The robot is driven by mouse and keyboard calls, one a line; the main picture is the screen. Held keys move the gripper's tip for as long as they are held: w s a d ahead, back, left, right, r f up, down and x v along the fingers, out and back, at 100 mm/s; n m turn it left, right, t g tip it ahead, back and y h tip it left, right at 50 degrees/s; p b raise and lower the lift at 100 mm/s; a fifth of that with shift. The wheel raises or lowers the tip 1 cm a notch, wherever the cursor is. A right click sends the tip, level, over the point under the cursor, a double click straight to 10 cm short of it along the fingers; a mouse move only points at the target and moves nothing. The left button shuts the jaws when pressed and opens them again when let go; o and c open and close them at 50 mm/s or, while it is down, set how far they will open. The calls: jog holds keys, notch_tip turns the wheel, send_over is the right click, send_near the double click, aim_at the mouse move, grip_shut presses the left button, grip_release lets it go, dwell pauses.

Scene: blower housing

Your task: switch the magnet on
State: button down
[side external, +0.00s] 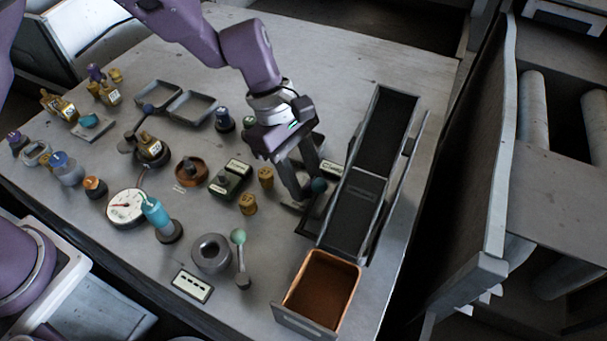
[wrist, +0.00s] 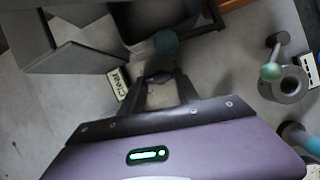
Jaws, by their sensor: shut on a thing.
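My gripper (side external: 303,194) is low over the table, just left of the black conveyor-like channel. In the wrist view its fingers (wrist: 161,82) are shut on a small dark purple piece (wrist: 159,77), mostly hidden between the tips. A dark teal ball knob (side external: 319,185) stands right beside the fingers; it also shows in the wrist view (wrist: 165,41), apart from the tips. A white label reading "Clear" (wrist: 118,84) lies beside the fingers. No part is plainly marked as the magnet, and I cannot tell which control switches it.
The black channel (side external: 384,135) and the brown-lined bin (side external: 321,287) stand to the right and front. A green switch box (side external: 230,178), brass pieces (side external: 248,204), a grey ring (side external: 211,253) and a green-knobbed lever (side external: 239,237) stand left of my gripper. Free table lies behind the arm.

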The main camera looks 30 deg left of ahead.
jog(key=shift+w+m+g+y, duration=0.15)
jog(key=shift+m+g, duration=0.3)
jog(key=shift+m, duration=0.7)
jog(key=shift+w+m+g+y, duration=0.15)
jog(key=shift+m+g, duration=0.3)
jog(key=shift+m, duration=0.7)
jog(key=shift+d+r, duration=0.1)
jog(key=c, duration=0.9)
grip_release()
jog(key=v, duration=0.7)
